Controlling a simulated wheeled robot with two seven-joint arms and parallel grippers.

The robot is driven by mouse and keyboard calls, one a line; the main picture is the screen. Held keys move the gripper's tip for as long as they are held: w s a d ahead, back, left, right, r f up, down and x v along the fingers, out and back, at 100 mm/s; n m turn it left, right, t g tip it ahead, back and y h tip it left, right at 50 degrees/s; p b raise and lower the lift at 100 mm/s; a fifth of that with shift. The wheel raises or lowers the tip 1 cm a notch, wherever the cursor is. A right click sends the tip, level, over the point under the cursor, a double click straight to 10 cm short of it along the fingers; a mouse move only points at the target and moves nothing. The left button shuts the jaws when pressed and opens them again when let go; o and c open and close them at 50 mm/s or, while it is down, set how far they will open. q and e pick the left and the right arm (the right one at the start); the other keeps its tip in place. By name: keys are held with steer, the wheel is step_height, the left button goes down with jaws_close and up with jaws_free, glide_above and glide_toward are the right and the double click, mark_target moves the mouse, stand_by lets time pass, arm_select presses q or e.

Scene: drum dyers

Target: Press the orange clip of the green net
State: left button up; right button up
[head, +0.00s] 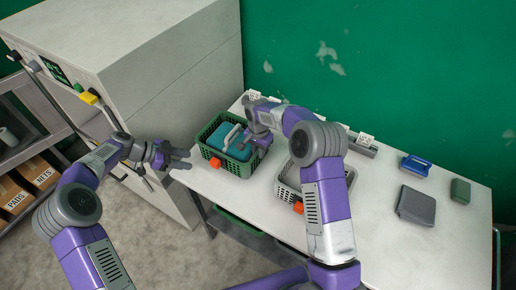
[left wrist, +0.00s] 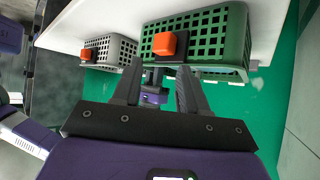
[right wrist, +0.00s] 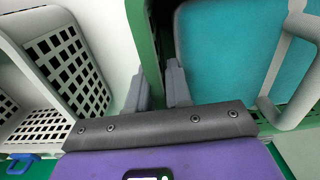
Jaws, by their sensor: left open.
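The green net (head: 240,168) is a lattice basket at the table's left front edge, holding a teal block (head: 222,137) with a pale handle. Its orange clip (head: 215,162) sits on the front wall; it shows large in the left wrist view (left wrist: 166,45). My left gripper (head: 186,159) is open and empty, left of the green net and apart from the clip. In the left wrist view its fingers point toward the net. My right gripper (right wrist: 160,90) has its fingers close together on either side of the green net's rim, gripping the wall beside the teal block.
A grey net (head: 287,190) with an orange clip (head: 298,208) stands right of the green net, partly behind my right arm. A grey block (head: 416,205), a blue-handled item (head: 415,165) and a green block (head: 460,190) lie further right. A grey cabinet (head: 170,80) stands left.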

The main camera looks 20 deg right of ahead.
jaws_close()
arm_select(q)
steer(key=c, duration=0.7)
steer(key=s+m, duration=0.1)
steer(key=m, duration=0.1)
steer(key=s+a+r+m+y, duration=0.1)
steer(key=m, duration=0.1)
steer(key=s+r+m+y, duration=0.1)
steer(key=shift+s+a+m+t, duration=0.25)
steer(key=shift+a+m+t, duration=0.05)
steer(key=shift+a+m, duration=0.1)
jaws_close()
steer(key=shift+s+a+r+m+y, duration=0.1)
steer(key=shift+s+r+m+y, duration=0.15)
steer(key=shift+m, duration=0.25)
steer(key=shift+s+a+r+m+y, duration=0.1)
steer(key=shift+s+m+y, duration=0.15)
steer(key=shift+m, duration=0.25)
